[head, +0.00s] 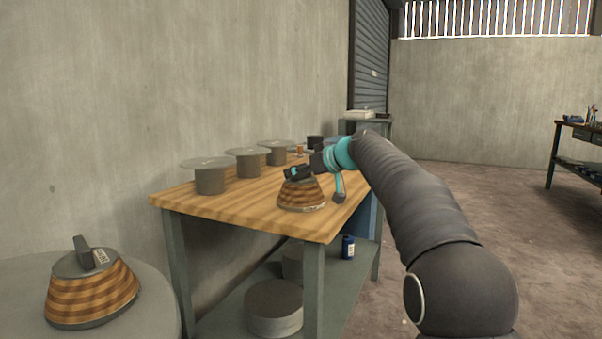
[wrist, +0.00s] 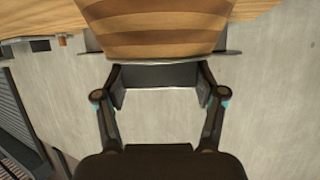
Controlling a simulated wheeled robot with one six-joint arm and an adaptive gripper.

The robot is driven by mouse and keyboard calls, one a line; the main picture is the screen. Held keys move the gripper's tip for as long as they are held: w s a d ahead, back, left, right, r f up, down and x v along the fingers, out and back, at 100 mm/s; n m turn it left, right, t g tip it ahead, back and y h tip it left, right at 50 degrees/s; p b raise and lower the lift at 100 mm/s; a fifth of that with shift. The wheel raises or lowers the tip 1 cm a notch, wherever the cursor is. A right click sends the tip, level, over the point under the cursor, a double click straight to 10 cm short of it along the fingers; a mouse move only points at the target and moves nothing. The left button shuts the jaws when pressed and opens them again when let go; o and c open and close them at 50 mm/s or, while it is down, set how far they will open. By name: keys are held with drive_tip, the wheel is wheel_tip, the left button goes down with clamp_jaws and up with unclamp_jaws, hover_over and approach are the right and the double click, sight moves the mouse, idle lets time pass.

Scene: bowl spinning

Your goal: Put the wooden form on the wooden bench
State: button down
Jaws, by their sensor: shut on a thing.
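A striped wooden form (head: 301,196) is at the front right of the wooden bench (head: 235,208). Its base is at or just above the bench top; I cannot tell whether it touches. My gripper (head: 297,174) is at the form's top, shut on it, and the arm reaches in from the right. In the wrist view the striped side of the form (wrist: 160,35) fills the top, with a dark grip part between my fingers (wrist: 160,76). A second striped form (head: 95,292) with a dark handle stands on a round grey table (head: 150,268) at lower left.
Several grey drums with flat discs (head: 210,180) line the back of the bench along the wall. The bench's front left top is clear. Another workbench (head: 580,150) stands far right.

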drive_tip(key=shift+r, duration=0.1)
drive_tip(key=shift+c, duration=0.5)
unclamp_jaws()
drive_tip(key=shift+f, duration=0.2)
drive_tip(key=shift+r, duration=0.1)
drive_tip(key=shift+r, duration=0.2)
drive_tip(key=b+v, duration=0.1)
drive_tip(key=v, duration=1.1)
drive_tip(key=shift+f, duration=0.1)
